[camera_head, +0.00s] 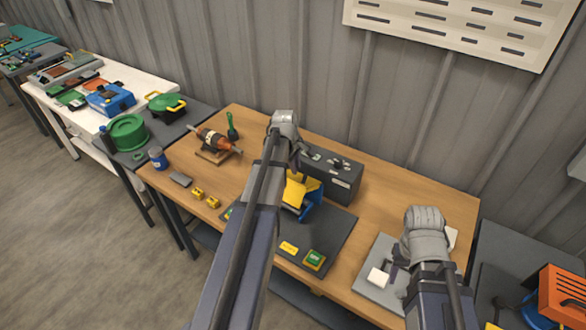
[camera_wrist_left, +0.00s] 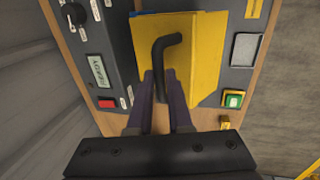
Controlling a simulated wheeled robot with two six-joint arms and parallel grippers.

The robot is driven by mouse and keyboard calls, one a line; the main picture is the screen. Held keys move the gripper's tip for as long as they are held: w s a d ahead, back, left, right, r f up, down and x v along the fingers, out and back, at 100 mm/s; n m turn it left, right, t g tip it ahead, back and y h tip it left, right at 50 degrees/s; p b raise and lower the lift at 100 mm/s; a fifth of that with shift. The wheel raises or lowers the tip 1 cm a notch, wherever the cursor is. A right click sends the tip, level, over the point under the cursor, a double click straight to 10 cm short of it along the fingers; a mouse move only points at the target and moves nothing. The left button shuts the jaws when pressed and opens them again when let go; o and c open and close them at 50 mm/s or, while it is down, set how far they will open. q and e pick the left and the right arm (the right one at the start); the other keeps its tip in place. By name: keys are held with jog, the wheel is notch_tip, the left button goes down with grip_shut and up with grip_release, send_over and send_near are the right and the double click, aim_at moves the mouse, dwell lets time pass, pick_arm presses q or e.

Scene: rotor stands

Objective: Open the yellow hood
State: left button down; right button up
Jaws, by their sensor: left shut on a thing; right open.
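The yellow hood (camera_head: 293,194) sits on a blue machine (camera_head: 314,198) in the middle of the bench, partly hidden by my left arm. In the left wrist view the hood (camera_wrist_left: 201,65) shows as a yellow panel with a bent black handle (camera_wrist_left: 159,47). My left gripper (camera_wrist_left: 159,82) is shut on the handle's straight lower part. How far the hood is raised I cannot tell. My right gripper (camera_head: 396,268) is open and empty over the right part of the bench, close to a white block on a grey plate.
A dark control box (camera_head: 335,178) with knobs stands just behind the machine; its red button (camera_wrist_left: 106,103) is close to my left gripper. A green button box (camera_head: 314,260) is on the dark mat (camera_head: 335,240). A rotor on a stand (camera_head: 215,143) is at the left.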

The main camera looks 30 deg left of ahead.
pick_arm(q)
jog(key=shift+w+r, duration=0.1)
jog(key=shift+w, duration=0.05)
jog(key=shift+w+d+r+p, duration=0.1)
jog(key=shift+w+r+p, duration=0.4)
jog(key=shift+w, duration=0.55)
jog(key=shift+w+d+r+p, duration=0.1)
jog(key=shift+w+r+p, duration=0.15)
jog(key=shift+w, duration=0.35)
jog(key=shift+w+r+p, duration=0.15)
jog(key=shift+w+p, duration=0.05)
jog(key=shift+w, duration=0.5)
